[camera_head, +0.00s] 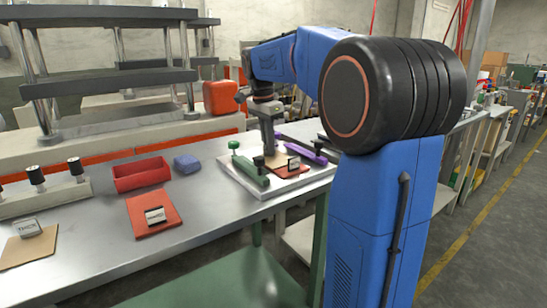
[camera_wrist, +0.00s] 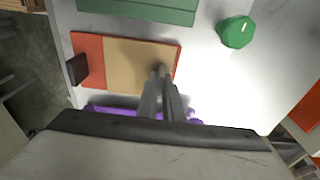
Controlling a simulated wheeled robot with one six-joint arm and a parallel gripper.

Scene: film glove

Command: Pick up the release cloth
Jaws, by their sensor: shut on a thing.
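The release cloth, a tan sheet (camera_wrist: 130,62), lies over a red-orange sheet (camera_wrist: 86,48) in the wrist view. Red-orange shows on both its left and right sides. In the head view, the tan sheet (camera_head: 258,161) shows beside my gripper on the white tray (camera_head: 295,184). My gripper (camera_wrist: 160,72) points down at the tan sheet's right part, its fingers close together and shut on it. The sheet still looks flat, and the fingertips hide the pinched spot. My gripper (camera_head: 270,150) also shows above the tray in the head view.
A green knob (camera_wrist: 237,32), a green bar (camera_head: 250,170), a purple bar (camera_head: 305,151) and a small dark block (camera_head: 293,164) are close by. Left on the table are a red bin (camera_head: 141,174), a blue block (camera_head: 187,163) and an orange sheet (camera_head: 145,222) with a labelled block.

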